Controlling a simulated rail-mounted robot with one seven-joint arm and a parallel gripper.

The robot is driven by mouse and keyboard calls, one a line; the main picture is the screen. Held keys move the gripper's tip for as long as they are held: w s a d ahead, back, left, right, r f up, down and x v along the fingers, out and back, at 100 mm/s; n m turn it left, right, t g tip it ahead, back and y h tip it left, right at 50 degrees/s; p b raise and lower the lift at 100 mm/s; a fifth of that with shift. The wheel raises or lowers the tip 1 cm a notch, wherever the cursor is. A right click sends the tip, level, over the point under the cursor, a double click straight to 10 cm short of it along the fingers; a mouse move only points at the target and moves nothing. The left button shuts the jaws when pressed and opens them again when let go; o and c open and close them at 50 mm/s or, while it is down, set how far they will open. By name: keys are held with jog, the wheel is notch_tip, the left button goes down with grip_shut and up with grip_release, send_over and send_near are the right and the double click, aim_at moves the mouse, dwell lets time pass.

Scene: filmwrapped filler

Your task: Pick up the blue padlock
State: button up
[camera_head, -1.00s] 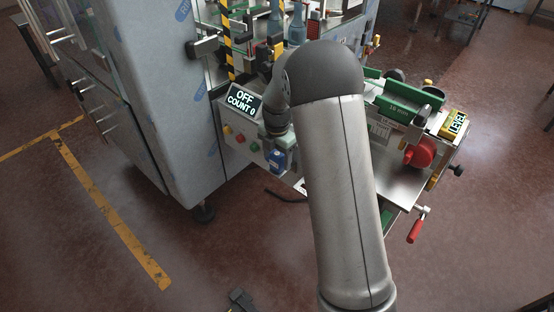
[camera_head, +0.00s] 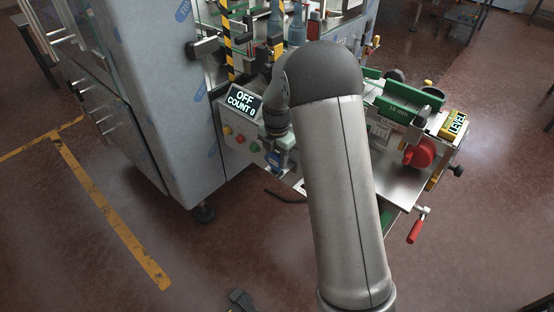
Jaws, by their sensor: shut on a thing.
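The blue padlock (camera_head: 274,160) is at the front of the control panel, right of its buttons, and shows only as a small blue patch. My gripper (camera_head: 279,163) points down at the padlock and is shut on it. The fingers hide most of the padlock, and its shackle cannot be made out. I cannot tell whether it still touches the panel.
The control panel (camera_head: 238,140) has several buttons below a display (camera_head: 242,99) reading OFF, COUNT 0. A grey machine cabinet (camera_head: 150,90) stands at left. A red knob (camera_head: 420,154) and a red-handled lever (camera_head: 416,228) are at right. Open floor lies in front.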

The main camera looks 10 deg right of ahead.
notch_tip(320, 180, up, 2)
jog(key=shift+r, duration=0.25)
jog(key=s+d+r+b, duration=0.3)
jog(key=s+r, duration=0.6)
jog(key=s, duration=0.4)
jog(key=w+d+f+p, duration=0.1)
jog(key=w+d, duration=0.1)
jog(key=w+d+f+p, duration=0.1)
jog(key=p, duration=0.1)
jog(key=shift+w+d+f, duration=0.15)
jog(key=shift+w+d, duration=0.2)
jog(key=shift+d, duration=0.05)
jog(key=shift+f, duration=0.2)
notch_tip(320, 180, down, 9)
jog(key=b, duration=0.7)
jog(key=shift+f, duration=0.45)
dwell(0.6)
